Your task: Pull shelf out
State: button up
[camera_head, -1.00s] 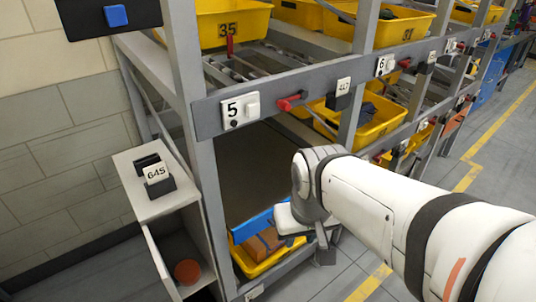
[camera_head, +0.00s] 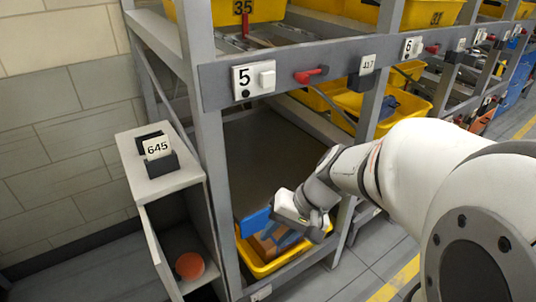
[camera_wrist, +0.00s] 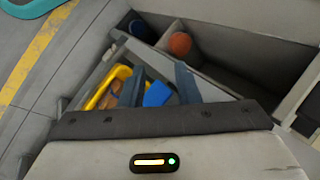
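The low shelf is in the bottom of the rack bay marked 5, with a yellow bin (camera_head: 262,268) holding a brown box (camera_head: 270,240) and blue pieces. The bin (camera_wrist: 103,90) also shows in the wrist view, with a blue piece (camera_wrist: 157,94) between my fingers in the picture. My gripper (camera_head: 278,228) is over the bin's right side, at the bay's front. My gripper partly hides the bin.
A narrow grey cabinet (camera_head: 150,190) with a 645 sign and an orange ball (camera_head: 190,266) stands left of the rack. The rack's front beam (camera_head: 310,75), with a red lever (camera_head: 311,75), runs above my gripper. Grey floor lies open at front right.

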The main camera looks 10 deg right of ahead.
jog(key=w+d+f+m+t+y+b, duration=0.3)
jog(key=w+f+b, duration=0.3)
jog(key=f, duration=0.2)
jog(key=w+d+f+m+t+h+b, duration=0.2)
jog(key=w+d+f+m+t+b, duration=0.25)
jog(key=d, duration=0.45)
jog(key=w+d+f+m+t+h+b, duration=0.1)
jog(key=w+d+f+m+t+b, duration=0.35)
jog(key=d, duration=0.55)
jog(key=shift+n+t, duration=0.5)
jog(key=shift+n, duration=0.1)
jog(key=b+x, duration=0.1)
jog(key=x, duration=0.7)
grip_shut()
